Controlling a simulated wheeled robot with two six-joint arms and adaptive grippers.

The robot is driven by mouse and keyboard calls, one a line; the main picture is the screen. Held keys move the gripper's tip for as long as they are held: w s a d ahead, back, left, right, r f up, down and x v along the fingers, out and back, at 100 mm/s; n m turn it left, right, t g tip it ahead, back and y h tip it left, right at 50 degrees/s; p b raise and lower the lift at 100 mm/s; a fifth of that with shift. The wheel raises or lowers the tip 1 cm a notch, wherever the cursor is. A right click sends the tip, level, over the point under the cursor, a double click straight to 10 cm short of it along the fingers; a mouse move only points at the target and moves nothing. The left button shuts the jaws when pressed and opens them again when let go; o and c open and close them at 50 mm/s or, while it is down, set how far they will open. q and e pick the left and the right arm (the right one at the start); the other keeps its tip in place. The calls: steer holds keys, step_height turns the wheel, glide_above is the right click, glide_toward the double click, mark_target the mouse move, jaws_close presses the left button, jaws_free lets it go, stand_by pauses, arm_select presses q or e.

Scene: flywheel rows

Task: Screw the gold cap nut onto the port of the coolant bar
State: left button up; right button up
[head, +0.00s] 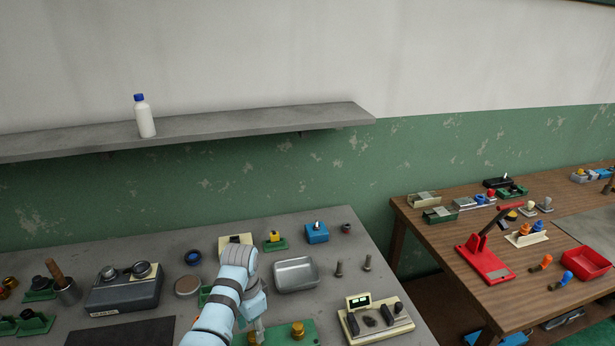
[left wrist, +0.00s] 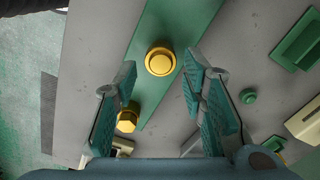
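A green bar (left wrist: 178,25) lies on the grey bench, with two gold fittings on it. One gold fitting (left wrist: 160,61) has a round top on a wider base; the other (left wrist: 127,118) looks six-sided. I cannot tell for sure which is the cap nut and which the port. In the head view the bar (head: 312,334) shows at the bottom edge with a gold fitting (head: 298,330). My left gripper (left wrist: 160,68) is open above the bar, its fingers on either side of the round-topped fitting, with gaps visible on both sides. My right gripper is out of view.
A metal tray (head: 296,275), a cream device with a display (head: 375,320) and a dark two-knob unit (head: 125,288) stand around the bar. A shelf with a white bottle (head: 145,118) is above. A wooden table (head: 440,250) stands at right.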

arm_select(q)
steer(key=n, duration=0.6)
steer(key=shift+f+b, duration=1)
steer(key=shift+f, duration=0.55)
